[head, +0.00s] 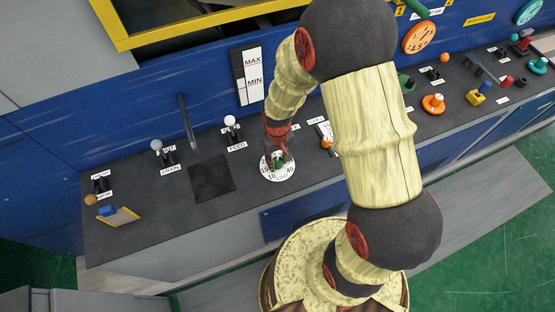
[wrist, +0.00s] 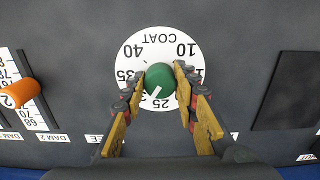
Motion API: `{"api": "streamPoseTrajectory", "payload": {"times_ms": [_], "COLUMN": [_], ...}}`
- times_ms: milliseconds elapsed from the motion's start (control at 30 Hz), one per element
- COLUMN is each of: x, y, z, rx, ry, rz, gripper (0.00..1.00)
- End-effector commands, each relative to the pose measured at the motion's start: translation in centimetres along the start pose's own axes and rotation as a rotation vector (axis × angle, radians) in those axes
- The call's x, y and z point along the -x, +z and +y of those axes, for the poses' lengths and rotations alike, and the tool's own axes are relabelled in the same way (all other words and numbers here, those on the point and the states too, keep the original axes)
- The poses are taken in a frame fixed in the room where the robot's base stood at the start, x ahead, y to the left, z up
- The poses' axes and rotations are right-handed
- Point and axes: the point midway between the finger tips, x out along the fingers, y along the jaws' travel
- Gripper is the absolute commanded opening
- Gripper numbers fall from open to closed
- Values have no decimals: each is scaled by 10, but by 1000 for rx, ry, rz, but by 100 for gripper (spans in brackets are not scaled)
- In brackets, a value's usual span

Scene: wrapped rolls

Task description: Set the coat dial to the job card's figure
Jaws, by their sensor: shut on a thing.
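The coat dial (wrist: 150,43) is a white disc marked COAT with figures around its rim, on the dark counter. Its green knob (wrist: 159,73) carries a white pointer line, which points to the lower left of the wrist view, close to 25. My gripper (wrist: 161,80) has one finger on each side of the knob and is shut on it. Fingers hide some lower figures. In the head view the dial (head: 277,176) lies under my gripper (head: 278,155). I cannot make out a job card with a readable figure.
Levers labelled FEED (head: 231,127) and DRAIN (head: 158,148) stand left of the dial, beside a dark square plate (head: 211,178). An orange slider knob (wrist: 20,93) on a scale is left in the wrist view. A MAX/MIN gauge (head: 247,78) is on the blue wall behind.

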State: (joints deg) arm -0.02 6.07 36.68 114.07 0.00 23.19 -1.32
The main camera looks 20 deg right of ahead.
Motion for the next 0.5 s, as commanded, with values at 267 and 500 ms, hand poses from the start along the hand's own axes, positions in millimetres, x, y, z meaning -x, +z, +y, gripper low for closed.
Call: {"api": "streamPoseTrajectory", "payload": {"times_ms": [267,500], "x": [0,0], "y": [0,0], "z": [0,0], "rx": [-150,-209], "ry": [0,0], "rz": [1,1], "gripper": [4,4]}}
